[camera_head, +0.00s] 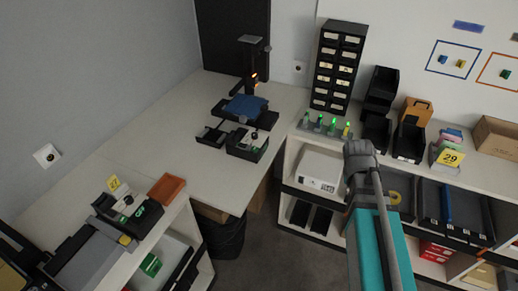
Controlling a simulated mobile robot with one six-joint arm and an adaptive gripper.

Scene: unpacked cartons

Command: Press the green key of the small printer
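Another small dark device with a pale top (128,208) and green marks stands on the left counter beside a yellow tag. I cannot tell for sure which is the small printer. My gripper (360,150) is over the right shelf unit's front edge, apart from both devices. Its fingers are too small and dark to tell if open.
A white boxy machine (319,169) sits inside the right shelf. Several small green-lit items (325,126) stand on the shelf top by a black drawer cabinet (336,65). A black stand with a blue plate (246,104) is behind the corner device. Floor (278,232) is open in the middle.

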